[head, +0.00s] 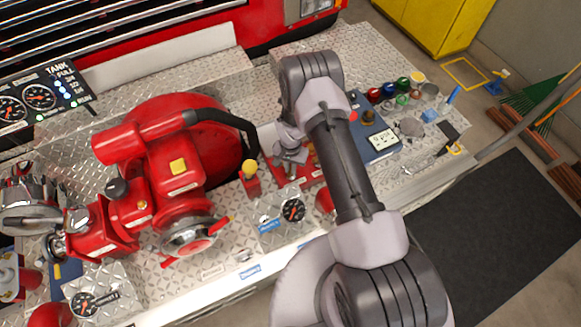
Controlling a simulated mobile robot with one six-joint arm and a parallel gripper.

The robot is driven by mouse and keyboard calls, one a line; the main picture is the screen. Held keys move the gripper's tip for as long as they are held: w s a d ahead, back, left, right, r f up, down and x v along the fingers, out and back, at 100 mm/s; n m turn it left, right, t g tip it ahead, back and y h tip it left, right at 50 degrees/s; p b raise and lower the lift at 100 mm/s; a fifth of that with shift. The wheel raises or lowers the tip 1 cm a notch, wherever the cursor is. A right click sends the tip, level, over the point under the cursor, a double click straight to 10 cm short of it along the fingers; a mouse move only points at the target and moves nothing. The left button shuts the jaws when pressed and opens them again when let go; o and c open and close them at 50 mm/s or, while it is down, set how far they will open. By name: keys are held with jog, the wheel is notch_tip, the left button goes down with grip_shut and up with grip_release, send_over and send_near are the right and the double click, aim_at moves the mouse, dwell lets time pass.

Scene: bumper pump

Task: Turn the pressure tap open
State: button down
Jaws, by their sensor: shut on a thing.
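My gripper (290,160) points down at the diamond-plate deck, right of the big red pump (172,160). It is shut at a small red fitting (302,174), which seems to be the pressure tap. The jaws and arm cover most of it, so the handle and its angle cannot be made out. A round black gauge (293,210) sits just in front of the fitting. A blue label (268,224), too small to read, lies left of the gauge.
A yellow-topped lever (249,168) stands close left of my gripper. A blue box (380,143) and several coloured caps (403,84) are on the right of the deck. A dark mat (490,240) lies on the floor at the right.

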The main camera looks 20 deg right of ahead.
jog(key=shift+f+b, duration=0.1)
jog(key=shift+b, duration=0.2)
jog(key=n+b, duration=0.3)
jog(key=shift+f, duration=0.1)
jog(key=n+b, duration=0.3)
jog(key=n, duration=0.2)
jog(key=shift+d+n+b, duration=0.15)
jog(key=shift+n+b, duration=0.15)
jog(key=shift+b, duration=0.05)
jog(key=shift+r, duration=0.2)
jog(key=c, duration=1.5)
grip_release()
